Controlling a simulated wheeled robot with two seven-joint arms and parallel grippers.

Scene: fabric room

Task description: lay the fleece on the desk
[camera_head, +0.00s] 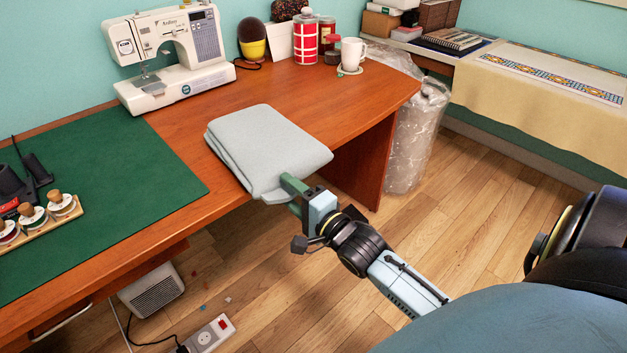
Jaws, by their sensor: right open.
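The fleece (262,145) is a folded pale grey-blue cloth. It lies on the brown wooden desk (325,92) at its front edge, and its near side sticks out past that edge. My right gripper (290,195) is at the near edge of the fleece, with its green fingers open. One finger reaches over the near corner; the other sits lower, partly hidden. I cannot tell whether they touch the cloth. My left gripper is not in view.
A green cutting mat (110,190) covers the left of the desk, with thread spools (32,215) on it. A sewing machine (175,60) stands behind. A white mug (352,53) and a red canister (305,40) stand at the back. Desk behind the fleece is clear.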

